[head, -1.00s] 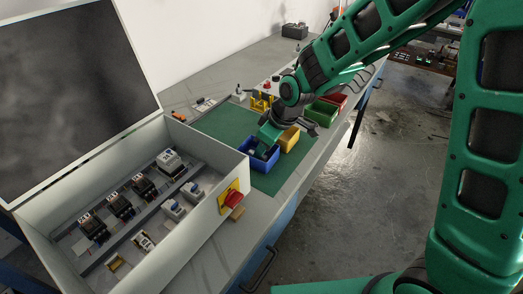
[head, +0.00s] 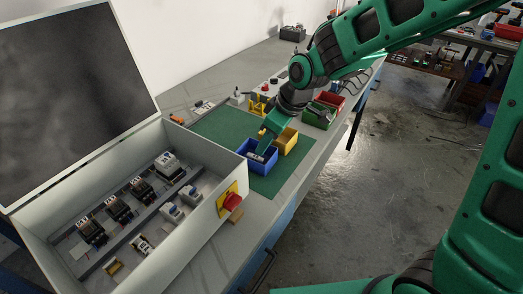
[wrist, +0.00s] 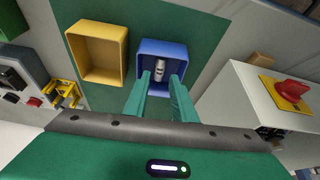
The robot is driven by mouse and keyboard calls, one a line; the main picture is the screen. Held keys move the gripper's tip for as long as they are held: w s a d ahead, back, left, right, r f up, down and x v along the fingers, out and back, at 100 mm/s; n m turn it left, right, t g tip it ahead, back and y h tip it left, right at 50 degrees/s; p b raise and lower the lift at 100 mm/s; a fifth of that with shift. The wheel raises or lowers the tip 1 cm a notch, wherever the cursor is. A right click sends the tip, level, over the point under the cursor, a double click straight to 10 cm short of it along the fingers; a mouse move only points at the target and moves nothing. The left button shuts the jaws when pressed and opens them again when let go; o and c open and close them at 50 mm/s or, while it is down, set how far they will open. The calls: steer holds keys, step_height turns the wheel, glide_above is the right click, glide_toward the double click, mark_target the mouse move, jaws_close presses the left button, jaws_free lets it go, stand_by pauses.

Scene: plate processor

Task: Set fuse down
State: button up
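The fuse (wrist: 159,71), a small whitish and grey cylinder, shows inside the blue bin (wrist: 180,49) in the wrist view. In the head view the blue bin (head: 263,168) stands on the green mat, and a pale piece shows inside it by my fingers. My gripper (wrist: 160,78) points down into the bin with its two green fingers apart, one on each side of the fuse. Gaps show between the fingers and the fuse, so it looks free. Whether the fuse touches the bin floor is hard to tell.
An empty yellow bin (wrist: 97,75) stands beside the blue one. Green (head: 318,118) and red bins are farther back. The open electrical cabinet (head: 190,232) with a red switch (head: 232,202) stands at the left. Bare green mat (head: 222,127) lies left of the bins.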

steer(key=v, duration=0.6)
steer(key=s+d+r+m+h, duration=0.1)
steer(key=s+d+m, duration=0.2)
steer(key=d, duration=0.6)
steer(key=s+d+m+h, duration=0.2)
steer(key=s+d+m, duration=0.15)
steer(key=d, duration=0.65)
steer(key=s+d+m+g, duration=0.2)
steer(key=s+d+m, duration=0.9)
steer(key=s, duration=0.8)
steer(key=d+f, duration=0.1)
steer(key=d, duration=0.2)
steer(key=shift+g+h, duration=0.3)
steer(key=shift+d, duration=0.1)
